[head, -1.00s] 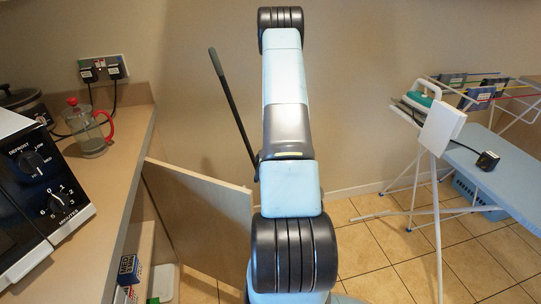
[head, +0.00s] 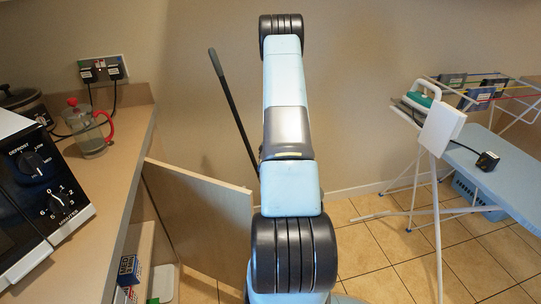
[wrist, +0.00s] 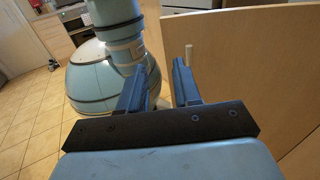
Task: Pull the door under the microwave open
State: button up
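The black microwave (head: 45,190) stands on the counter at the left in the head view. The plain wooden door (head: 200,215) below it stands swung out from the cabinet, with shelves showing behind. In the wrist view the door (wrist: 255,70) fills the right side, and a small pale handle (wrist: 188,55) shows near its left edge. My gripper (wrist: 160,68) is open, its two blue fingers apart with nothing seen between them. The right finger is close to the handle; I cannot tell whether they touch. My arm hides the gripper in the head view.
A glass press (head: 90,130) stands on the counter (head: 120,185). Boxes (head: 128,268) sit on the cabinet shelf. An ironing board (head: 495,180) with an iron and a drying rack stand at the right. Tiled floor (head: 385,250) is clear between.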

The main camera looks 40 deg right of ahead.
jog(key=v, duration=0.6)
jog(key=shift+w, duration=0.3)
dwell(0.4)
